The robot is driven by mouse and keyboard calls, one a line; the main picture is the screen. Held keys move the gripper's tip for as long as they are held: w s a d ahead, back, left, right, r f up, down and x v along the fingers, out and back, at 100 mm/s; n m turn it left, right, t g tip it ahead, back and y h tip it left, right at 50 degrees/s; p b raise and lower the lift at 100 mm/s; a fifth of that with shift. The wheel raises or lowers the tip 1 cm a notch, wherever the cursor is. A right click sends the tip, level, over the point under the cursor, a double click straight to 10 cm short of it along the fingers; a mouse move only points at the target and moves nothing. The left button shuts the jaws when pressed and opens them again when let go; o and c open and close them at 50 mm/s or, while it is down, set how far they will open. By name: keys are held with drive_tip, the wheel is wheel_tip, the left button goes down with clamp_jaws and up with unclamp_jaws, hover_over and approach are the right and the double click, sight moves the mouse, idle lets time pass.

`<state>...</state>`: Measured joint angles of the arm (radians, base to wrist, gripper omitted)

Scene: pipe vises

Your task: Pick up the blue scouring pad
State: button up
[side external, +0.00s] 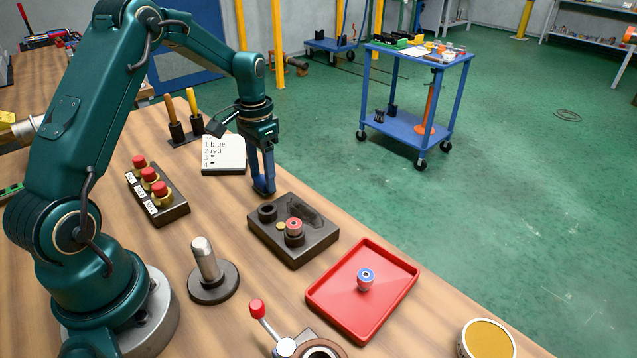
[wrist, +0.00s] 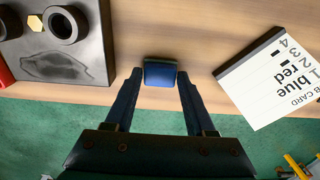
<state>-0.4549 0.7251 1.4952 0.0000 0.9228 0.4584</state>
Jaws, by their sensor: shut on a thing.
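The blue scouring pad (wrist: 160,73) is a small blue block with a darker edge, seen between my fingertips in the wrist view. My gripper (wrist: 158,78) is shut on it, one finger on each side. In the side external view my gripper (side external: 264,190) points down close to the table, just behind the dark fixture block. There the pad is hard to make out from the blue fingers. I cannot tell whether the pad touches the table.
The dark fixture block (side external: 265,237) has round sockets and a red-topped part. The card (side external: 223,156) lists "blue" and "red". A red tray (side external: 395,296) holds a blue-topped part. A metal post (side external: 207,262) and a block of red-capped parts (side external: 173,205) stand to the left.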

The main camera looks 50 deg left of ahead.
sight(263, 179)
drive_tip(key=shift+r, duration=0.45)
wheel_tip(263, 179, up, 3)
drive_tip(key=shift+w+f, duration=0.1)
drive_tip(key=s+a+r, duration=0.7)
drive_tip(key=s, duration=0.2)
drive_tip(key=shift+a, duration=0.25)
